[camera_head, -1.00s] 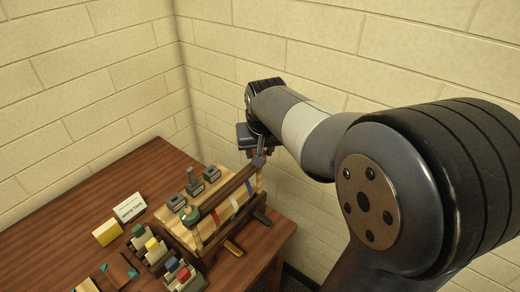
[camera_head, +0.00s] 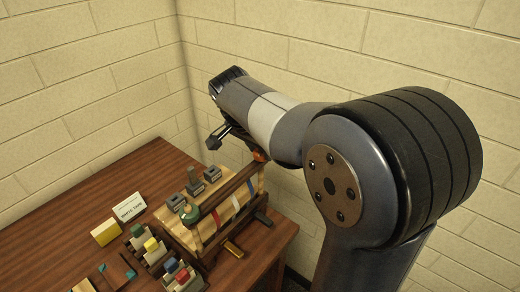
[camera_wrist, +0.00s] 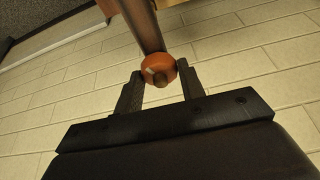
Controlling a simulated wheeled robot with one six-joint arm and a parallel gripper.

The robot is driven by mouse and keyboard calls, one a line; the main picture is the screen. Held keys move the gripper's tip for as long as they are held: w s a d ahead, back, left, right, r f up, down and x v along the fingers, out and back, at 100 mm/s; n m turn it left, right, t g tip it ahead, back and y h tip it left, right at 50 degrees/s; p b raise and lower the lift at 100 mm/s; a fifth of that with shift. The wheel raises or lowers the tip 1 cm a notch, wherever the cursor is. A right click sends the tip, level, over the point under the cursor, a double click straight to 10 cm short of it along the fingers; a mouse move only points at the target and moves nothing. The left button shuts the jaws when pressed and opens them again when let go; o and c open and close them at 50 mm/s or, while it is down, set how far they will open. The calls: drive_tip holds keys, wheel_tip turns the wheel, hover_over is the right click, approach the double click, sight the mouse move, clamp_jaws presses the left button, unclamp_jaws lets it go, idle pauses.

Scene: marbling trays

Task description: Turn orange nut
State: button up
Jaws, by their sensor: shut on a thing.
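The orange nut (camera_wrist: 158,69) is a round knob with a pale mark, at the end of a brown bar (camera_wrist: 139,22) in the wrist view. My gripper (camera_wrist: 161,76) has one dark finger on each side of the nut and is shut on it. In the head view the orange nut (camera_head: 260,155) shows at the far right end of the wooden rack's upper bar (camera_head: 230,189). My gripper's tilted dark body (camera_head: 219,135) is just left of and above it there, with the fingertips hard to make out.
The wooden rack (camera_head: 178,233) with coloured strips stands on the brown table (camera_head: 75,237) near its right edge. Small coloured blocks, a yellow block (camera_head: 105,232) and a white card (camera_head: 129,207) lie left. Brick walls stand close behind.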

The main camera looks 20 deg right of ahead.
drive_tip(key=shift+m, duration=0.5)
drive_tip(key=shift+g, duration=0.3)
drive_tip(key=o, duration=1)
drive_tip(key=shift+a+r, duration=0.1)
drive_tip(key=v, duration=1)
drive_tip(key=shift+s+a+r, duration=0.1)
drive_tip(key=shift+a+r, duration=0.1)
drive_tip(key=shift+r, duration=0.05)
